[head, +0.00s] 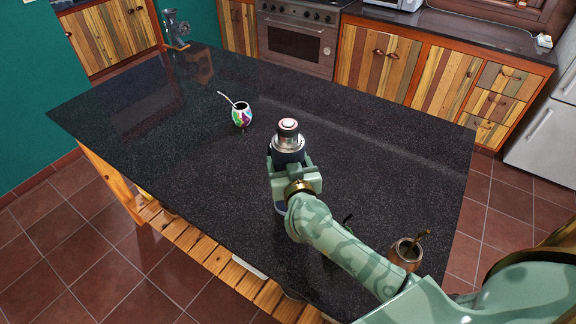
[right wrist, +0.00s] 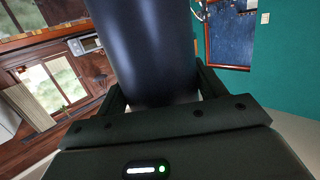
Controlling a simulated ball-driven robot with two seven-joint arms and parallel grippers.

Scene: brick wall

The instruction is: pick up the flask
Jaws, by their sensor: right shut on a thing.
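The flask (head: 288,135) has a dark blue body with a silver collar and a silver cap with a reddish ring. It stands upright in the head view, near the middle of the black counter. My right gripper (head: 290,164) is shut on its body from the near side. In the right wrist view the dark body of the flask (right wrist: 145,50) fills the space between the fingers of my right gripper (right wrist: 155,92). The flask's lower part is mostly hidden by the gripper, so I cannot tell whether it touches the counter. My left gripper is not in view.
A colourful mate cup (head: 242,117) with a straw stands left of the flask on the black counter (head: 350,130). A brown mate cup (head: 405,253) stands close beside my right arm. A metal grinder (head: 175,28) is at the far left corner. The counter's middle right is clear.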

